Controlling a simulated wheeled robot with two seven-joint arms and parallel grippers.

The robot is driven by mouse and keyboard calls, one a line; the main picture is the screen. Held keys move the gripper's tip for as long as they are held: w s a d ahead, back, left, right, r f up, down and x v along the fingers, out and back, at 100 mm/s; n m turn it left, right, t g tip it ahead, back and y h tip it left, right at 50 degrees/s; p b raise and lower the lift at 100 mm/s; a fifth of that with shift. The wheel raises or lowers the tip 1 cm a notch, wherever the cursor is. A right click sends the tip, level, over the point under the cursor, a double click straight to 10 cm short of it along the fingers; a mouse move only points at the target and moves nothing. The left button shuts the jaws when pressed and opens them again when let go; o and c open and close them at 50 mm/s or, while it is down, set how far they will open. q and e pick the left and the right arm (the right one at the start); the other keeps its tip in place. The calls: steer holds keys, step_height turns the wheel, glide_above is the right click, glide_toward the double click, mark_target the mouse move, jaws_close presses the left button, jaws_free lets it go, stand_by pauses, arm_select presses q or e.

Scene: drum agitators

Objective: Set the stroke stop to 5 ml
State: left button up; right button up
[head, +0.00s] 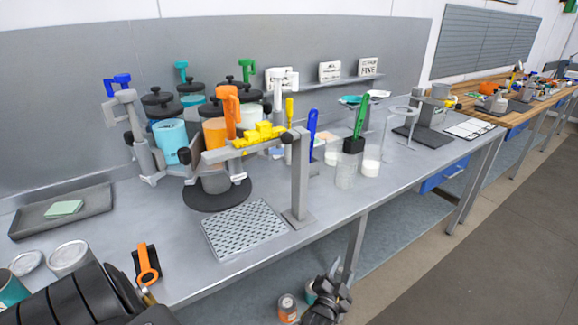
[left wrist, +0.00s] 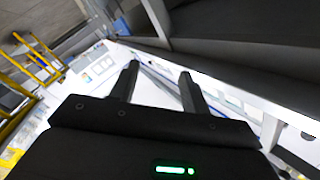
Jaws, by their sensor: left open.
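A round dispenser stands on the bench with several black-lidded pots, among them an orange pot (head: 214,132) and a light-blue pot (head: 170,138). An orange upright handle (head: 231,105) rises at its front. In front of it, a grey stand (head: 300,185) carries a bar with a yellow stepped piece (head: 259,136) on top, possibly the stroke stop. No volume marks are legible. My right gripper is not visible.
A perforated plate (head: 243,228) lies in front of the dispenser. A grey tray (head: 30,218) with a green pad is at left. An orange-and-black tool (head: 147,264) and cans (head: 70,257) are near the front left. Glass beakers (head: 371,160) stand right of the stand. Bench space farther right is partly clear.

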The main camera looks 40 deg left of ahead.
arm_select(q)
step_height(320, 180, up, 12)
steer(key=w+a+n+t+y+b, duration=0.1)
steer(key=t+y, duration=0.2)
steer(key=s+a+r+n+y+b, duration=0.1)
steer(key=s+r+n+y, duration=0.15)
steer(key=r, duration=0.25)
steer(key=s+a+r+n+y, duration=0.1)
steer(key=a+r+y, duration=0.15)
steer(key=r, duration=0.25)
steer(key=s+a+r+n+y+b, duration=0.1)
steer(key=r+n+y, duration=0.15)
steer(key=r, duration=0.25)
steer(key=n+g+y+p, duration=0.3)
steer(key=n+g+y, duration=0.35)
steer(key=y, duration=0.25)
glide_toward(289, 141)
steer(key=shift+g+h, duration=0.25)
steer(key=x, duration=1)
steer(key=shift+s+d+r, duration=0.1)
steer(key=shift+d+r, duration=0.05)
steer(key=shift+d, duration=0.05)
steer(key=shift+w+a+r, duration=0.2)
steer(key=shift+a+r, duration=0.1)
steer(key=shift+a, duration=0.1)
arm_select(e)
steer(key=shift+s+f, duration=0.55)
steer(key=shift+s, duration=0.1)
arm_select(q)
jaws_close()
